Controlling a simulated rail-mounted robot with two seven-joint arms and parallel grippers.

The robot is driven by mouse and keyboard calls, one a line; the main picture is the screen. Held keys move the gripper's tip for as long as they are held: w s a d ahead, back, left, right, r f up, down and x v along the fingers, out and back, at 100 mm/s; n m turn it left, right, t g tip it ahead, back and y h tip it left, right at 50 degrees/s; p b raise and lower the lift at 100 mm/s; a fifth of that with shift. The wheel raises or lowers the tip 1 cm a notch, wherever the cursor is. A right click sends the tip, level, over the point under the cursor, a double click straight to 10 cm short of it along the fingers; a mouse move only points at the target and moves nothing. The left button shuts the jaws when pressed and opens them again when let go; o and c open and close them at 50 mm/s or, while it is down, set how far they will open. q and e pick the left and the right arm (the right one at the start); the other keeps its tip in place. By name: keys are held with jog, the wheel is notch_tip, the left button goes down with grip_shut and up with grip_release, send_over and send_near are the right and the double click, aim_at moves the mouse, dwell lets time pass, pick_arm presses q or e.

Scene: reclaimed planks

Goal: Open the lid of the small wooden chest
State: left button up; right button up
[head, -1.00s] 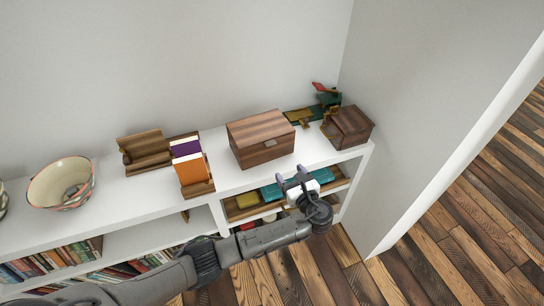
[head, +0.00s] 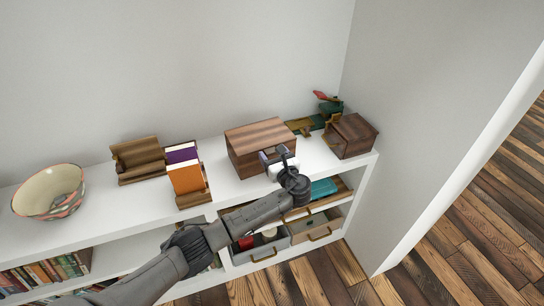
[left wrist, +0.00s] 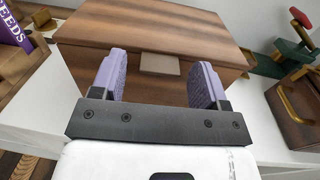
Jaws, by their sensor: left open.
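The small wooden chest (head: 258,138) stands on the white shelf top with its lid down. In the left wrist view the chest (left wrist: 150,30) fills the upper middle, and its pale metal clasp (left wrist: 160,63) shows at the lid's front edge. My left gripper (head: 273,154) is at the front of the chest, open and empty. In the left wrist view its purple finger pads (left wrist: 158,78) stand apart, one to each side of the clasp. I cannot tell whether they touch the chest. My right gripper is not in view.
A smaller dark wooden box (head: 351,135) and a green and red object (head: 328,107) stand right of the chest, near the wall. Books in a wooden holder (head: 185,176) and a bowl (head: 50,192) stand left. Open drawers (head: 314,226) lie below the shelf top.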

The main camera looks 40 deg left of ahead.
pick_arm(q)
jog(key=shift+w+a, duration=0.25)
jog(key=shift+a, duration=0.25)
